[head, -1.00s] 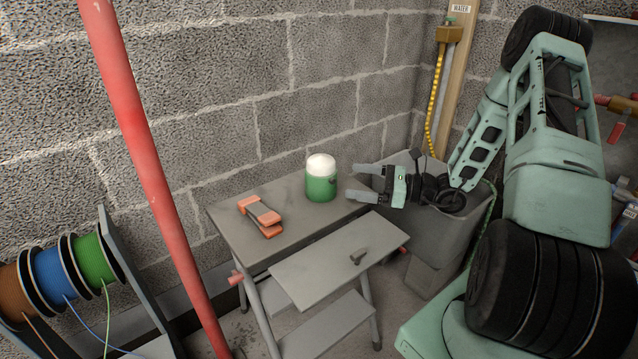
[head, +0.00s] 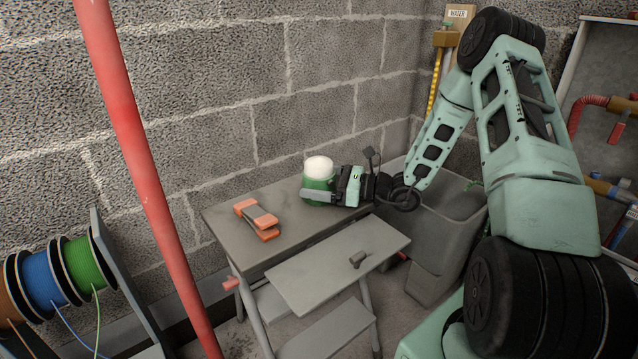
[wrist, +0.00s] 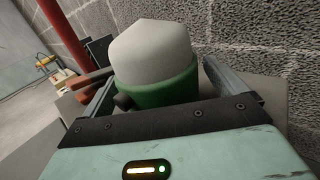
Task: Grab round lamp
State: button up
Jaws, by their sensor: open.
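The round lamp (head: 318,167) has a white domed top and a green base. It stands upright on the grey top of the step stand (head: 222,222). My gripper (head: 320,192) reaches in from the right at the lamp's height, and one finger covers part of the green base. In the wrist view the lamp (wrist: 155,60) sits between the two open fingers, one on each side. I cannot tell whether either finger touches it.
An orange and black clamp-like tool (head: 257,219) lies left of the lamp. A red pole (head: 135,140) stands at left, a grey bin (head: 450,220) at right. The block wall is close behind.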

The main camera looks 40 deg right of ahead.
jog(key=c, duration=1.3)
jog(key=shift+o, duration=0.2)
jog(key=shift+r, duration=0.1)
